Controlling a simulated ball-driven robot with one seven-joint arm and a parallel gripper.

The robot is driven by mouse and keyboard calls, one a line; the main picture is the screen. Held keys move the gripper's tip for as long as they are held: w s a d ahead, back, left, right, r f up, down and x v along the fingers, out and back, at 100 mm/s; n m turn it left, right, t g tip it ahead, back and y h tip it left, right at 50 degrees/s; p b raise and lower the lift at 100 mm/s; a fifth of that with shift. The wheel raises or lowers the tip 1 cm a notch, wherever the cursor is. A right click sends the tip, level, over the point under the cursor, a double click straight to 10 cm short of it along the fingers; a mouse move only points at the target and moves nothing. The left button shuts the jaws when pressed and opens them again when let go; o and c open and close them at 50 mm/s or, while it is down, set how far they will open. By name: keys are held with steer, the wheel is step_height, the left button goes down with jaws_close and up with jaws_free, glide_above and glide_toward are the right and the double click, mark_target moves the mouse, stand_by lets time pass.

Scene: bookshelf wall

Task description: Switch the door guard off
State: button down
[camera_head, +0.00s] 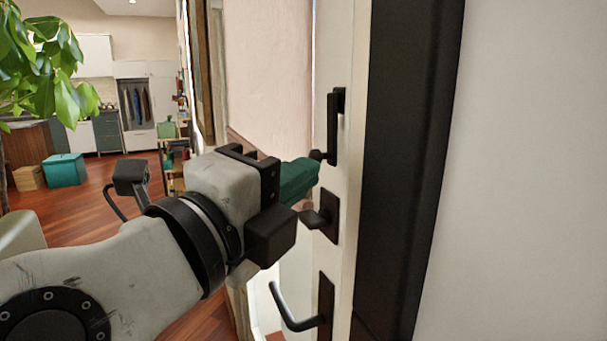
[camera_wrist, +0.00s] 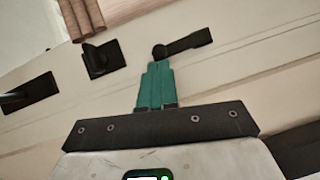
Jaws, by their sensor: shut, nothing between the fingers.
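The door guard (camera_head: 333,130) is a black bar with a round knob at its lower end, on the edge of the white door in the head view. In the wrist view the guard (camera_wrist: 188,43) lies at a slant, its knob at the left end. My gripper (camera_head: 312,168) has green fingers, shut and empty. Their tips are close to the knob; I cannot tell whether they touch it. In the wrist view the tips of my gripper (camera_wrist: 158,66) sit just below the knob.
A black thumb-turn lock (camera_head: 328,217) sits below the guard, close under my fingers. A black lever handle (camera_head: 297,317) is lower still. A dark vertical frame (camera_head: 405,170) stands right of the door. Open floor with a teal box (camera_head: 65,170) lies at far left.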

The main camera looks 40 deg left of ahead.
steer(key=s+d+f+b, duration=0.1)
steer(key=s, duration=0.8)
steer(key=shift+d, duration=0.25)
steer(key=w, duration=0.3)
steer(key=w+a+r+p, duration=0.1)
steer(key=w, duration=0.3)
steer(key=w+p, duration=0.1)
steer(key=w, duration=0.2)
steer(key=shift+w+a+r, duration=0.2)
steer(key=shift+w+a, duration=0.15)
steer(key=shift+s+p, duration=0.15)
steer(key=shift+p, duration=0.25)
steer(key=shift+f, duration=0.1)
steer(key=shift+f+b, duration=0.2)
steer(key=shift+b, duration=0.3)
